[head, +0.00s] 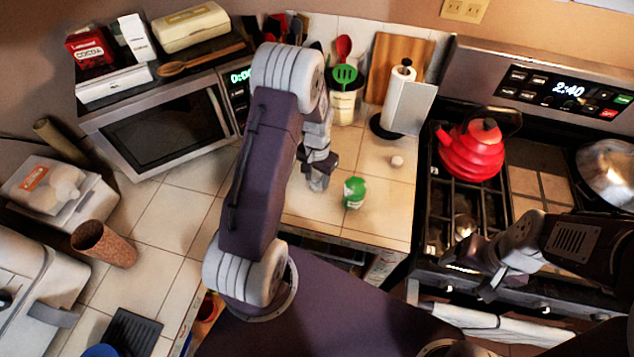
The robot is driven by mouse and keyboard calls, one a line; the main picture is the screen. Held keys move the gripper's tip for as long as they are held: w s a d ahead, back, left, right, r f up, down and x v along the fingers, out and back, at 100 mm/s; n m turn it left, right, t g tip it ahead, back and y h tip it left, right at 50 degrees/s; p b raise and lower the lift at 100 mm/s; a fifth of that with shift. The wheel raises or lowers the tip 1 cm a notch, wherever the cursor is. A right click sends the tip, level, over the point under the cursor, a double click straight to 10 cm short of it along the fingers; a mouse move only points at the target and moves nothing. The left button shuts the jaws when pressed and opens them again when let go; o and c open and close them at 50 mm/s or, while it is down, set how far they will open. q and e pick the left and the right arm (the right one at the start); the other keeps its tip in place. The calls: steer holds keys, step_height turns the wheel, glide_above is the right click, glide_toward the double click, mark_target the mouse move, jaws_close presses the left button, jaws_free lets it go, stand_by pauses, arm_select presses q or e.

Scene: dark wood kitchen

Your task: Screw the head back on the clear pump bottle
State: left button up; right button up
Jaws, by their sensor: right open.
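A small green and whitish bottle-like item (354,193) stands on the tiled counter near its front edge; it is too small to tell whether it is the clear pump bottle. A small pale round piece (397,161) lies on the counter behind and right of it; I cannot tell whether it is the pump head. My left gripper (319,180) is above the counter, just left of the green item and apart from it; its fingers are too small to read. My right gripper (468,272) is open and empty over the front of the stove.
A paper towel roll (405,100) and a utensil crock (343,106) stand at the back of the counter. A red kettle (471,152) sits on the stove to the right. A microwave (165,128) stands to the left. Tiles around the green item are clear.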

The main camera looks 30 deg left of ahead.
arm_select(q)
jaws_close()
step_height(320, 180, up, 10)
steer(key=shift+b, duration=0.35)
